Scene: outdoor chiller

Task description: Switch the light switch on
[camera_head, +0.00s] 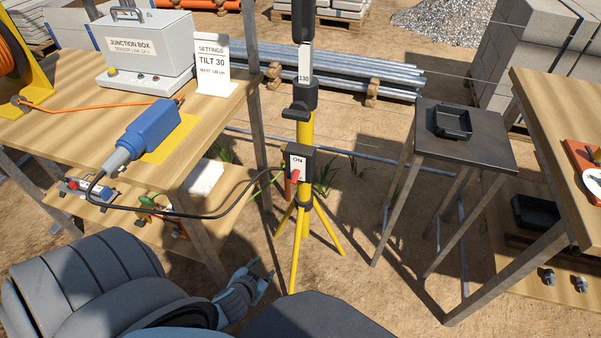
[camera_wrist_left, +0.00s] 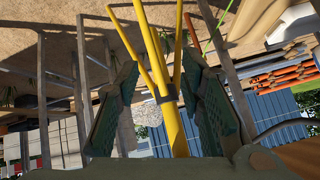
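The light switch (camera_head: 299,162) is a dark box with a white plate marked ON and a red lever (camera_head: 295,175). It is fixed to a yellow tripod pole (camera_head: 306,128) and a black cable runs into it from the left. My left gripper (camera_head: 262,270) is low and left of the tripod, below the switch and apart from it. In the left wrist view its two green-padded fingers (camera_wrist_left: 160,60) are spread, with the yellow pole (camera_wrist_left: 165,85) seen between them. I see nothing held. I cannot make out the switch in that view. My right gripper is not in view.
A wooden table (camera_head: 55,130) at left bears a junction box (camera_head: 150,45), a TILT 30 sign (camera_head: 213,70) and a blue plug connector (camera_head: 150,130). A dark stool (camera_head: 480,150) with a black tray stands right of the tripod. Another wooden table (camera_head: 545,100) is at far right.

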